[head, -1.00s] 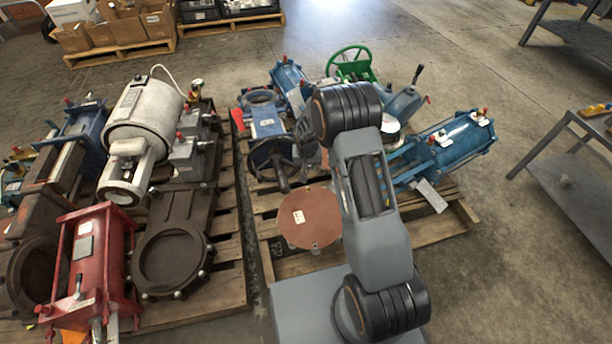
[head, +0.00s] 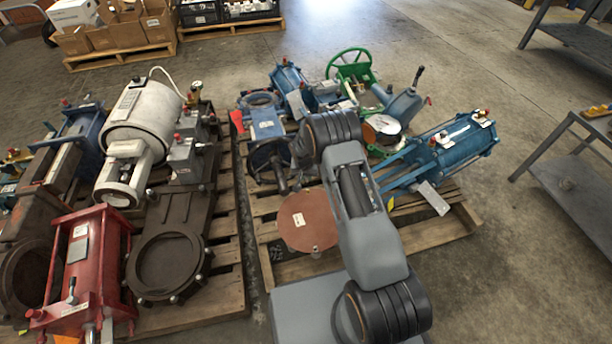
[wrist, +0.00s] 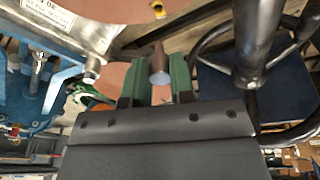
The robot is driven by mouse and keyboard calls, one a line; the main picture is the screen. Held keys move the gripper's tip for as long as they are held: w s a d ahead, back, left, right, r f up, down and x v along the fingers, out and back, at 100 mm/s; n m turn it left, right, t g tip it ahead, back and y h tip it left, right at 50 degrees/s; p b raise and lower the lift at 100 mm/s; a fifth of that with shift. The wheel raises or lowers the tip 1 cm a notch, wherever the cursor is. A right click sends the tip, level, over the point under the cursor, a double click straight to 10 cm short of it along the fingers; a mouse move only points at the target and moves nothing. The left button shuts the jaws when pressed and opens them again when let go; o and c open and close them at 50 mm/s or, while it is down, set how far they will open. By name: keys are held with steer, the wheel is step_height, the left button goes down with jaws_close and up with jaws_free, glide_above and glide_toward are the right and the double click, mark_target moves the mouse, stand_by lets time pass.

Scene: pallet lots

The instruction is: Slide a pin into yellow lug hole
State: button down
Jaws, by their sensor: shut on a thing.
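My gripper (wrist: 160,82) shows in the wrist view, its two green finger pads shut on a short brown-grey pin (wrist: 159,64). The pin's pale round end faces the camera. A small yellow piece (wrist: 159,9) with a dark spot lies at the top edge of the wrist view, apart from the pin and beyond it. It may be the yellow lug; I cannot make out its hole clearly. In the head view my own arm hides the gripper and pin.
A brown disc (head: 308,219) lies on the right pallet (head: 425,236), among blue valves and a green handwheel (head: 352,64). A blue cylinder (head: 455,145) lies at its right. A red actuator (head: 82,265) stands on the left pallet. Bare floor separates the right pallet from a grey table (head: 575,195).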

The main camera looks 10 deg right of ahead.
steer(key=shift+f, duration=0.1)
steer(key=shift+d+f+b, duration=0.2)
steer(key=shift+f+b, duration=2.2)
steer(key=shift+f, duration=0.4)
steer(key=shift+d+f+b, duration=0.15)
steer(key=shift+f+b, duration=1.6)
steer(key=shift+b, duration=0.05)
steer(key=c, duration=0.9)
jaws_free()
steer(key=shift+r, duration=0.1)
step_height(320, 180, up, 14)
steer(key=s+a+p, duration=0.1)
steer(key=p, duration=0.5)
steer(key=shift+s+a+f, duration=0.25)
steer(key=shift+s+a, duration=0.05)
steer(key=shift+s, duration=0.1)
